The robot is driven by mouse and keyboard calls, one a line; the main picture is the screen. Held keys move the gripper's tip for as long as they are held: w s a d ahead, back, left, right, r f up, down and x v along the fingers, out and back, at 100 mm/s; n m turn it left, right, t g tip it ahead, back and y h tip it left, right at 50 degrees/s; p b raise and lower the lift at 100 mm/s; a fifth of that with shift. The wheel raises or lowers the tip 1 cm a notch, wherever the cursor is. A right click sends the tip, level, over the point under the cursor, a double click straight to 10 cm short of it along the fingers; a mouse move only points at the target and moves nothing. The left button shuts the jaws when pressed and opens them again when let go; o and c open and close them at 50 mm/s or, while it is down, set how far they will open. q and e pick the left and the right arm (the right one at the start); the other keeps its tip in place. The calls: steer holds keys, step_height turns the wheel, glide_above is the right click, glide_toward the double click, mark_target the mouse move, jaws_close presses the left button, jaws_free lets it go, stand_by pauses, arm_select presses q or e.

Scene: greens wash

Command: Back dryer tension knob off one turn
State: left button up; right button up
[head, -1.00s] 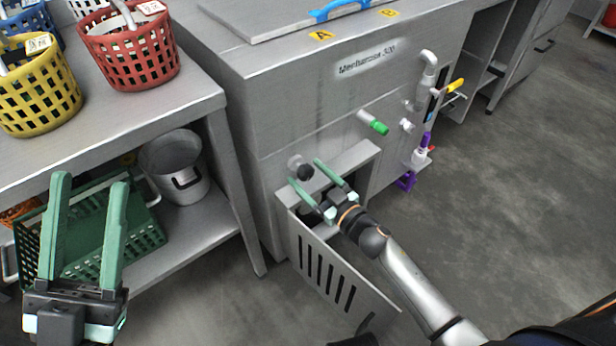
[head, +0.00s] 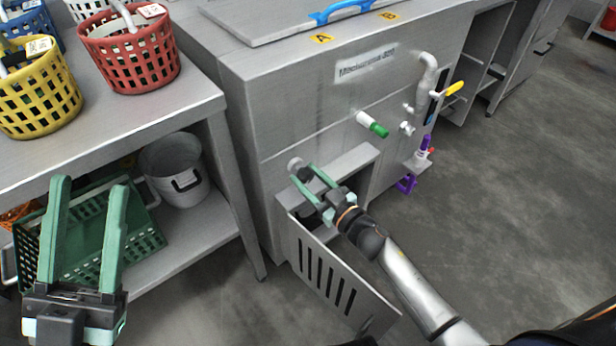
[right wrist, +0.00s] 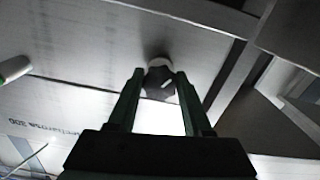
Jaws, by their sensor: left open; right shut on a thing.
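The tension knob (head: 295,164) is a dark, lobed knob with a pale mark, on a round grey boss on the front of the steel machine (head: 300,110). It shows in the right wrist view (right wrist: 158,82) between the two fingertips. My right gripper (head: 304,174) is shut on the knob, one green finger on each side; in the head view the fingers hide most of it. My left gripper (head: 89,188) is open and empty at the lower left, in front of the green basket.
A slotted panel (head: 335,285) hangs open below the right gripper. A green-tipped valve (head: 372,124) and pipes with yellow and purple handles sit to its right. Red (head: 128,50) and yellow (head: 38,88) baskets stand on the left bench; a green basket (head: 140,230) and bucket (head: 180,172) are below.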

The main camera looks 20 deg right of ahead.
jaws_close()
steer(key=shift+n, duration=0.4)
